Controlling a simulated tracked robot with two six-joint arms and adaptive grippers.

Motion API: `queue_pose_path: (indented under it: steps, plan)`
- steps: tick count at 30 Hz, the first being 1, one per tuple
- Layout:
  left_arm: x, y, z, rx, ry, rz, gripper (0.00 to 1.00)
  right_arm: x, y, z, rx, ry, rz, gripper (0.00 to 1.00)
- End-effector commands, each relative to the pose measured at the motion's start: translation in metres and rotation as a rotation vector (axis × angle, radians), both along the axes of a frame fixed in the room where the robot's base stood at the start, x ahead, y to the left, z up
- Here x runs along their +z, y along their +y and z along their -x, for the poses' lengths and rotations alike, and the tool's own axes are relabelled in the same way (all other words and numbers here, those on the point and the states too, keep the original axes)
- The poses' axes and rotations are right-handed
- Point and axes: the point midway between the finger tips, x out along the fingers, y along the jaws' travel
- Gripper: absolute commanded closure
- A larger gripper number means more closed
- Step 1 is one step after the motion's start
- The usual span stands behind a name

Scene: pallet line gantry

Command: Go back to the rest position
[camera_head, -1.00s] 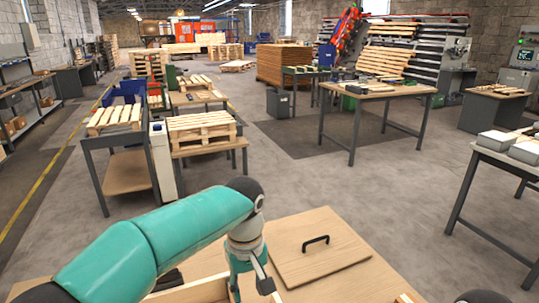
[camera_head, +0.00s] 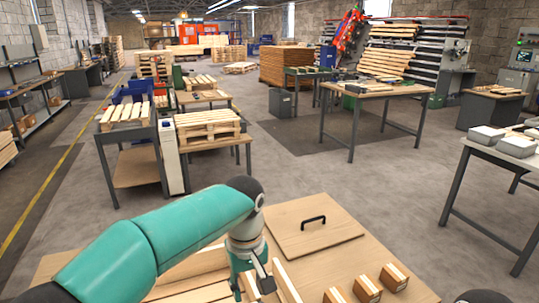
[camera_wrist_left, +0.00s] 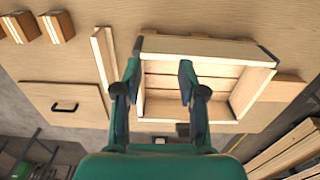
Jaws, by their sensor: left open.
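My left gripper (camera_head: 252,278) is at the end of the teal arm, low in the head view, over the near worktable (camera_head: 345,255). In the left wrist view its two fingers (camera_wrist_left: 159,70) are apart with nothing between them. They overlap the left part of an open wooden box (camera_wrist_left: 205,48) in that view; I cannot tell their height above it. In the head view the arm and gripper partly hide the box (camera_head: 200,264). My right gripper is not in view.
A square wooden lid with a black handle (camera_head: 308,228) lies on the table behind the gripper. Several small wooden blocks (camera_head: 367,290) stand at its right. A loose strip (camera_wrist_left: 104,62) lies beside the box. Beyond is open floor (camera_head: 330,180), then tables with pallets (camera_head: 207,130).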

Motion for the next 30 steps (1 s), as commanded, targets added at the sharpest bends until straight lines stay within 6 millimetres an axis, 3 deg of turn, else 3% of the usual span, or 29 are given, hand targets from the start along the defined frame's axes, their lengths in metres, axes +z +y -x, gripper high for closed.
queue_pose_path:
  steps: [2,8,14,19,23,27,30]
  plan:
    - [0.000,-0.001,0.000,-0.001,0.000,0.000,0.59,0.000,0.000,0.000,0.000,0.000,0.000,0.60]
    - [-0.027,0.034,-0.010,0.072,0.052,-0.010,0.59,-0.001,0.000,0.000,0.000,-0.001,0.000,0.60]
    - [-0.070,0.065,0.000,0.123,0.164,-0.040,0.59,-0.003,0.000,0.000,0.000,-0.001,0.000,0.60]
    - [-0.124,0.090,0.025,0.162,0.291,-0.047,0.59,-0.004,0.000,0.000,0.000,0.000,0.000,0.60]
    - [-0.186,0.106,0.058,0.175,0.395,-0.009,0.59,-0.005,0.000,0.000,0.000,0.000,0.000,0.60]
    - [-0.269,0.112,0.121,0.156,0.483,0.112,0.59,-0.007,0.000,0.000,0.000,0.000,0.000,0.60]
    - [-0.316,0.103,0.174,0.126,0.487,0.229,0.59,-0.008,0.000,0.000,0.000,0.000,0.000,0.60]
